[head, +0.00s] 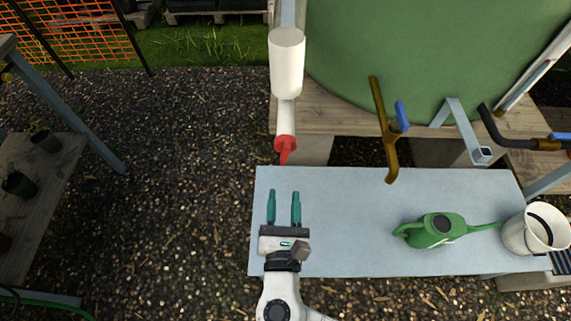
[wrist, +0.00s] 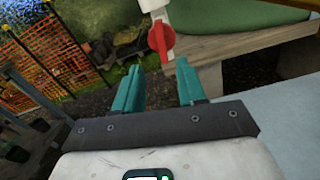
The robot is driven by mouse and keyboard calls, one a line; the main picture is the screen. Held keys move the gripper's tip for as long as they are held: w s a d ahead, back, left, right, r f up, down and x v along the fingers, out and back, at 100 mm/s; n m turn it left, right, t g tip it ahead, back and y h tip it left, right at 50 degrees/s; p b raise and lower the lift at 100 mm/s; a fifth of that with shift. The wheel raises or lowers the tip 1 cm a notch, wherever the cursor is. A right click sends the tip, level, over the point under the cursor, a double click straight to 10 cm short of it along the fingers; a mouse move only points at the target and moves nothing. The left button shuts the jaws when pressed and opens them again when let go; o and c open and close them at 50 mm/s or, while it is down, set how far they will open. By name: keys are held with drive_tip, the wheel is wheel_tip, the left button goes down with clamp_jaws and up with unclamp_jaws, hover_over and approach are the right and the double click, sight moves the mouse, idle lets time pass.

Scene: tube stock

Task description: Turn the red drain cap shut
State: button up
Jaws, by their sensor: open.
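The red drain cap (head: 285,146) is at the lower end of a white upright pipe (head: 287,65), beside the green tank. It has a flat red grip that points toward me in the head view. The cap also shows in the wrist view (wrist: 161,39), just beyond and above the fingertips. My gripper (head: 284,194) is open and empty over the left end of the grey-blue table, short of the cap and apart from it. Its two teal fingers also show in the wrist view (wrist: 158,68).
The grey-blue table (head: 350,220) bears a green watering can (head: 437,230) and a white bucket (head: 536,229) at its right. A brass tap with a blue handle (head: 388,130) stands out from the green tank (head: 430,50). A plant bench (head: 45,180) is at the left, with open gravel between.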

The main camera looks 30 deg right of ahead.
sight(286, 156)
drive_tip(key=x, duration=1)
drive_tip(key=shift+w+d, duration=0.15)
drive_tip(key=shift+d, duration=0.05)
drive_tip(key=shift+c, duration=0.4)
clamp_jaws()
